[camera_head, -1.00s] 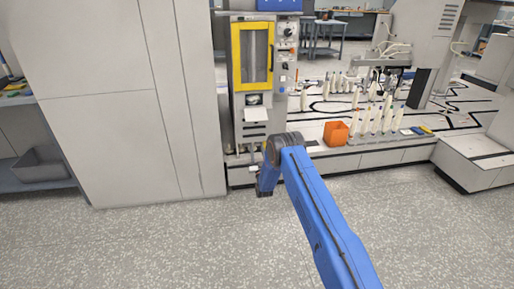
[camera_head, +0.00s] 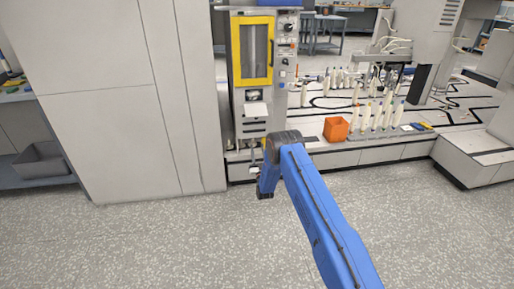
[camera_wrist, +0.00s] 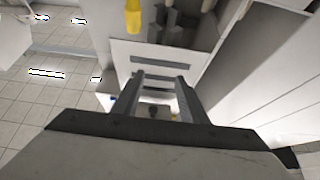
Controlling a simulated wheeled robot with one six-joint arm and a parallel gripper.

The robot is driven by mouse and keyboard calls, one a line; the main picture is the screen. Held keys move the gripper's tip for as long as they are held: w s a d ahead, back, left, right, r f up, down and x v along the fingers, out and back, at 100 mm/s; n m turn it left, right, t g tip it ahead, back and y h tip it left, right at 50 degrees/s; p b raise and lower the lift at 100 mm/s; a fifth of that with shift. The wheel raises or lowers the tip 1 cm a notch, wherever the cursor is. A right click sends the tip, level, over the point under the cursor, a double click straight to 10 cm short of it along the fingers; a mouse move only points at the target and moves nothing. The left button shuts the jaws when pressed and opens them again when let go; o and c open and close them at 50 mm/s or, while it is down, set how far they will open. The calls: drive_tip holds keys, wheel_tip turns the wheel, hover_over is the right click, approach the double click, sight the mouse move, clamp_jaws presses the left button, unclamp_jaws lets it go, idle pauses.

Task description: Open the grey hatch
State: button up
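The light grey hatch (camera_head: 257,109) is on the front of the narrow cabinet, below the yellow-framed window (camera_head: 252,52). Its flap looks tilted outward, with a dark recess above it. In the wrist view, a pale panel with a dark slot or bar (camera_wrist: 158,61) lies just beyond my gripper (camera_wrist: 161,78). The two fingers stand apart, with the panel's lower edge seen beyond and between them. I cannot tell whether they touch it.
An orange bin (camera_head: 336,129) and several white bobbins (camera_head: 377,117) stand on the low platform to the right. A tall grey cabinet (camera_head: 110,90) stands close on the left. A yellow part (camera_wrist: 133,17) shows in the wrist view. The speckled floor in front is clear.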

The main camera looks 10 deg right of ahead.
drive_tip(key=v, duration=1.4)
drive_tip(key=shift+s+f, duration=0.25)
